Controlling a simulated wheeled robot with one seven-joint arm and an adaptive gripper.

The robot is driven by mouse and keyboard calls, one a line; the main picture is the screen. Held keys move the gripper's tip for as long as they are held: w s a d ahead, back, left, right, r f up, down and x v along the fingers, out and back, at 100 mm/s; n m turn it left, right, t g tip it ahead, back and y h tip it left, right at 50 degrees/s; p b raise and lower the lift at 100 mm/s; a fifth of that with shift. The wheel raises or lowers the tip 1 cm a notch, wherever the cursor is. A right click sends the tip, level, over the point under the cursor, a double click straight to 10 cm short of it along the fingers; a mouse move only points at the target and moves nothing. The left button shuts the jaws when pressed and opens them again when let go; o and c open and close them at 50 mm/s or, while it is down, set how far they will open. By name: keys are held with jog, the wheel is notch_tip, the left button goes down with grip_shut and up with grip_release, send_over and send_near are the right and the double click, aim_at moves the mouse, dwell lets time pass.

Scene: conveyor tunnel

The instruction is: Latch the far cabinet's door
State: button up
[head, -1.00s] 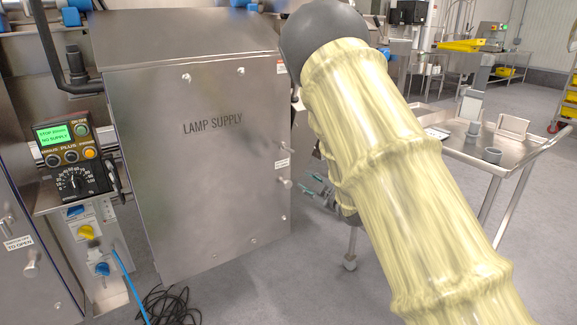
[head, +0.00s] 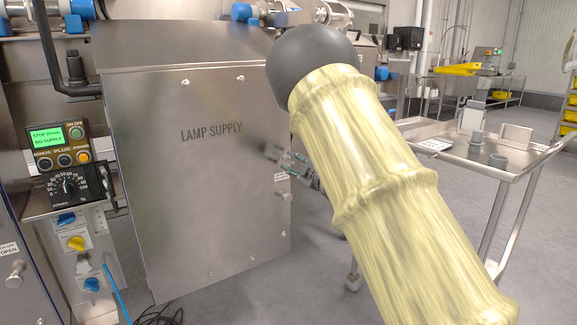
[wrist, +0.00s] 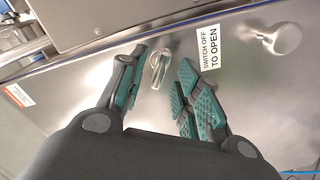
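The far cabinet's door (head: 200,200) is a large steel panel marked LAMP SUPPLY in the head view. My gripper (head: 286,161) is at the door's right edge, just above a small white label. In the wrist view my gripper (wrist: 164,57) is open, with its teal finger pads apart. A shiny metal fitting (wrist: 160,70) shows between the fingers; I cannot tell whether they touch it. A round metal knob (wrist: 282,38) sits beyond the SWITCH OFF TO OPEN label (wrist: 208,50); it also shows in the head view (head: 285,196).
A control panel (head: 62,158) with dials and a green screen stands left of the door. A nearer cabinet (head: 15,265) is at the left edge. A steel table (head: 465,155) with grey cups stands at right. Black cable lies on the floor below.

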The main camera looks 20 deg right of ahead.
aim_at(290, 161)
jog(key=shift+b+x, duration=0.35)
jog(key=shift+x, duration=1.25)
jog(key=shift+c, duration=0.5)
grip_shut()
